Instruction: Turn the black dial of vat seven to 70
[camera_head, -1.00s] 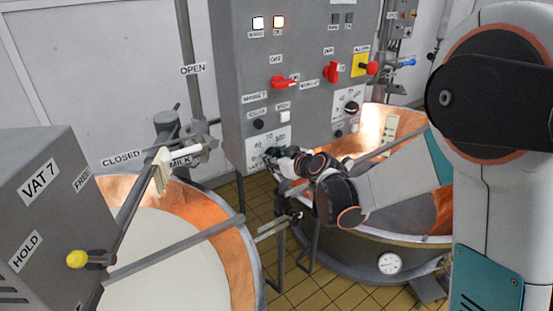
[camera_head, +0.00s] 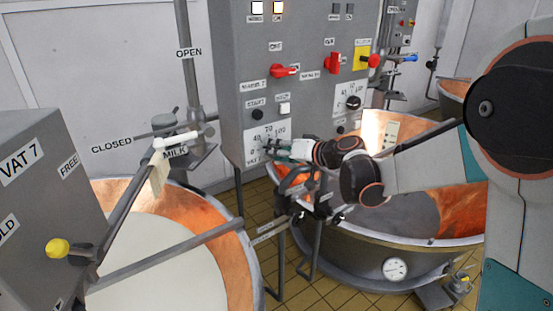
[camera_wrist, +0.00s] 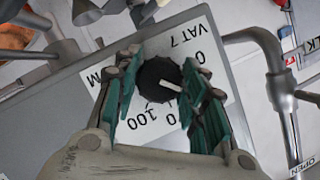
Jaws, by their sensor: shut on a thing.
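The black dial (camera_wrist: 158,80) of vat seven sits on a white scale plate (camera_wrist: 188,40) marked VAT 7. The wrist view shows the plate roughly upside down. My gripper (camera_wrist: 160,76) is shut on the dial, with a teal finger on each side. The dial's white pointer aims right and slightly down in that view, toward the right finger, which hides part of the scale. The 100 is readable at the lower left. In the head view, my gripper (camera_head: 273,148) is at the plate (camera_head: 254,131) on the grey cabinet and mostly covers the dial.
A similar dial (camera_head: 354,103) is higher right on the cabinet (camera_head: 232,60), with red switches (camera_head: 284,71) above. Copper vats stand at left (camera_head: 220,225) and right (camera_head: 455,215).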

